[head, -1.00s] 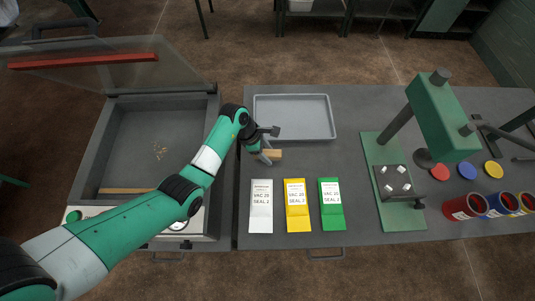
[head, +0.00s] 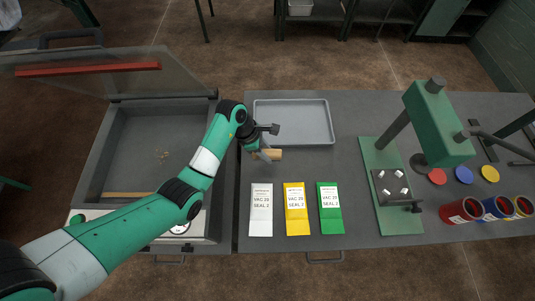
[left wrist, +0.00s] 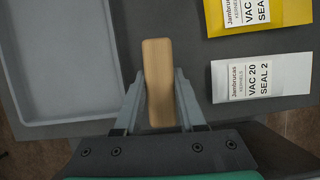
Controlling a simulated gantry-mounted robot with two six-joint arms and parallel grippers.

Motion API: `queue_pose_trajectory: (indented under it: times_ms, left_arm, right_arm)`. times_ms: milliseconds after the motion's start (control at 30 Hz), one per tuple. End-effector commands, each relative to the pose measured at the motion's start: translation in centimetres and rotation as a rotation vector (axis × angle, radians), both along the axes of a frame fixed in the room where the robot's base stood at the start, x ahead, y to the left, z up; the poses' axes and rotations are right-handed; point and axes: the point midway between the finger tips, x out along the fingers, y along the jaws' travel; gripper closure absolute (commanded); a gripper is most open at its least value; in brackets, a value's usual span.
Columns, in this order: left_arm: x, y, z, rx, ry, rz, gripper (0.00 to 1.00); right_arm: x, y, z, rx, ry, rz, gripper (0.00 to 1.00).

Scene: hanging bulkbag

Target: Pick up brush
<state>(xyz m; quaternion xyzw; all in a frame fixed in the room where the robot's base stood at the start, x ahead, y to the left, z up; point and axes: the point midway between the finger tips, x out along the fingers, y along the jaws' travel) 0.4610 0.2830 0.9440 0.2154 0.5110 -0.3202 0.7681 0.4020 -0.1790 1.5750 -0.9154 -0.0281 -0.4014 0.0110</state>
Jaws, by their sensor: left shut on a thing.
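The brush (left wrist: 158,75) shows in the left wrist view as a light wooden block between the fingers of my left gripper (left wrist: 160,95). My left gripper is shut on it. In the head view the brush (head: 272,155) lies at or just above the table, below the near-left corner of the grey tray, and my left gripper (head: 262,154) partly covers it. I cannot tell whether it touches the table. Its bristles are not visible. My right gripper is not in view.
The grey tray (head: 330,142) is empty. White (head: 261,210), yellow (head: 297,210) and green (head: 330,210) packets lie in front. A vacuum chamber (head: 102,155) with a raised lid and crumbs inside stands left. A green press (head: 435,125) and several coloured cups (head: 460,211) stand right.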

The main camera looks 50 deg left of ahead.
Motion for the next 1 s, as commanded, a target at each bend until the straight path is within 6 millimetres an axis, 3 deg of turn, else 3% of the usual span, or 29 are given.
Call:
queue_pose_trajectory:
  times_ms: [33,200,367,500,667,933,967,1000]
  left_arm:
    - [-1.1,-0.3,1.9,0.001,-0.001,0.0,1.0]
    - [-5.0,-1.2,6.1,0.001,0.002,0.001,1.0]
    - [-9.1,-2.3,7.5,-0.002,0.005,0.0,1.0]
    - [-11.7,-2.9,9.0,-0.001,0.006,0.001,1.0]
    - [-13.0,-3.3,9.1,-0.001,0.004,0.0,1.0]
    - [-13.1,-3.3,9.0,0.0,0.003,0.0,1.0]
    - [-13.1,-3.3,9.0,0.0,0.003,0.0,0.66]
    - [-13.1,-3.3,9.0,0.0,0.003,0.0,0.73]
  right_arm:
    - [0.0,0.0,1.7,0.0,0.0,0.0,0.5]
    - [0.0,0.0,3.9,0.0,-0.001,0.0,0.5]
    - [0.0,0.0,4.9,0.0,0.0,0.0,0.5]
    - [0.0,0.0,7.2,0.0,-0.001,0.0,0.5]
    - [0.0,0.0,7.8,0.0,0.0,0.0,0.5]
    - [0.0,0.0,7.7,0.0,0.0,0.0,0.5]
    - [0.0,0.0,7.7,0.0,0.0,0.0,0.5]
    - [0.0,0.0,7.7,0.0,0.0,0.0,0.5]
